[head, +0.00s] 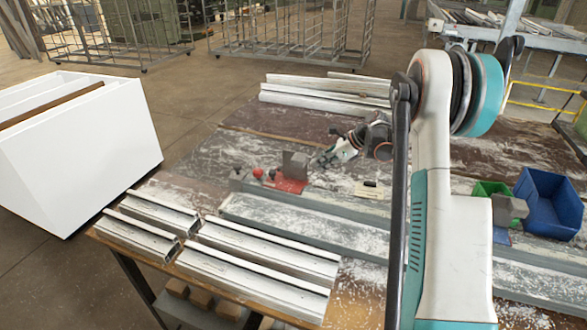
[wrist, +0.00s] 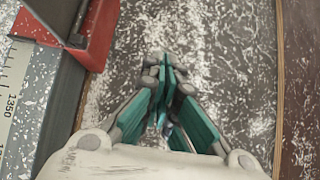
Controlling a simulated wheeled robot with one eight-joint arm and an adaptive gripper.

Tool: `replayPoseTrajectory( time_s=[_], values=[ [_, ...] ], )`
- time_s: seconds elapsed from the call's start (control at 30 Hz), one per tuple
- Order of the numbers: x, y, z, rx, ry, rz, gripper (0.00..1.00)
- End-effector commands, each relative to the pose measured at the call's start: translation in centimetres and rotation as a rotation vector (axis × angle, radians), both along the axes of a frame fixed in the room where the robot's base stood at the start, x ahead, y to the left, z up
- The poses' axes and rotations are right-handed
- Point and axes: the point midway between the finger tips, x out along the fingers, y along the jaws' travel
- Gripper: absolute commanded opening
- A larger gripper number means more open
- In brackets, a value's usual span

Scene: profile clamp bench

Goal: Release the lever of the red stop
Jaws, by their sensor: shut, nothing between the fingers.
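The red stop (head: 291,184) sits on the grey rail of the bench, with a grey upright plate on it. Small red knobs (head: 258,173) show just left of it; I cannot tell clearly how its lever is set. In the wrist view the red stop (wrist: 97,36) is at the upper left, partly cut off by the frame, and its lever cannot be made out. My gripper (wrist: 165,62) is shut and empty, to the right of the red stop, over the dusty bench top. In the head view my gripper (head: 326,157) is just right of and behind the stop.
Several pale metal profiles (head: 265,278) lie at the front left, and more (head: 325,95) lie at the back. A scale (wrist: 12,90) runs along the rail. A green stop (head: 487,188) and a blue bin (head: 550,205) are at the right. A white cabinet (head: 75,150) stands left.

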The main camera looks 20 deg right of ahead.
Motion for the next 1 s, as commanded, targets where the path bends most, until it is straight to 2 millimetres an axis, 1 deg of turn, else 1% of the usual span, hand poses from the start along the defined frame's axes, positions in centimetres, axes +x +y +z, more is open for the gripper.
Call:
replayPoseTrajectory(
  time_s=[0.1,0.33,0.47,0.67,1.0],
  values=[
    [-0.1,0.4,0.0,0.015,0.003,0.001,0.00],
    [0.0,0.4,0.0,0.013,0.001,0.001,0.00],
    [0.2,0.6,-0.4,0.011,0.002,0.002,0.00],
    [1.7,2.0,-2.7,0.010,0.001,0.005,0.00],
    [5.0,5.1,-7.6,0.011,0.001,0.004,0.00]
  ],
)
